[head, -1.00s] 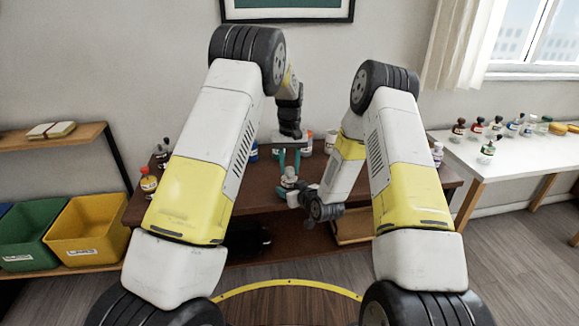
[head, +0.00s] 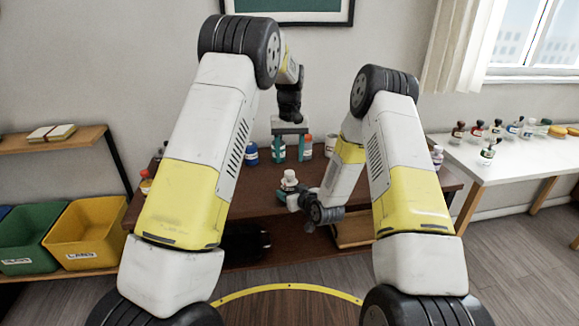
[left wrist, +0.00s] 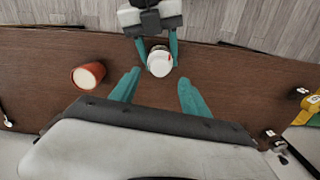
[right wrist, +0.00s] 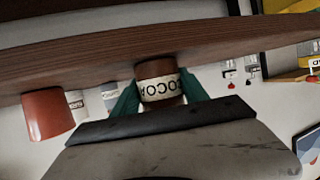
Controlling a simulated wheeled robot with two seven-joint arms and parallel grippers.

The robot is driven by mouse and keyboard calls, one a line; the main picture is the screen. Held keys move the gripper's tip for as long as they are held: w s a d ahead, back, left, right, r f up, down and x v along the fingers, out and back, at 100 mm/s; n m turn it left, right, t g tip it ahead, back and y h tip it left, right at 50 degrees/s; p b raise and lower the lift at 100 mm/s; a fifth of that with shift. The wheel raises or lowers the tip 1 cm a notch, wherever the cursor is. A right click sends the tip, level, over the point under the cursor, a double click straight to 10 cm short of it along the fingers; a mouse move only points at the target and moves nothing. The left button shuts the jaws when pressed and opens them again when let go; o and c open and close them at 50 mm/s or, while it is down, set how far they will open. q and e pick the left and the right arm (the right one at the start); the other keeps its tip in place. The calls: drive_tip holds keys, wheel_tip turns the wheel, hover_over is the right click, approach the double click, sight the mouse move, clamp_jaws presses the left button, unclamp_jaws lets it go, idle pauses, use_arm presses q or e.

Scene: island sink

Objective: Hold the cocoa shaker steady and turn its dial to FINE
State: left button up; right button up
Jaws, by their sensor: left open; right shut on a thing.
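The cocoa shaker (head: 290,179) stands upright with a white top. The right wrist view shows its brown body and pale COCOA label (right wrist: 160,91), upside down in that picture. My right gripper (head: 291,192) is shut on the shaker's body, with one teal finger on each side. My left gripper (head: 290,156) is open and empty above the shaker, its fingers pointing down, apart from the top. The left wrist view shows the round white top (left wrist: 159,62) beyond the left fingertips. I cannot read the dial's setting in any view.
A red cup (left wrist: 86,76) stands on the brown table (head: 200,209) near the shaker. A blue bottle (head: 251,153) and a white mug (head: 331,144) stand at the back. A white side table (head: 500,160) with small bottles is at the right. Yellow (head: 85,235) and green bins are at the left.

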sight(289, 172)
use_arm(q)
wheel_tip(289, 172, up, 6)
idle(0.5)
use_arm(e)
drive_tip(key=o, duration=1.6)
drive_tip(key=shift+c, duration=0.2)
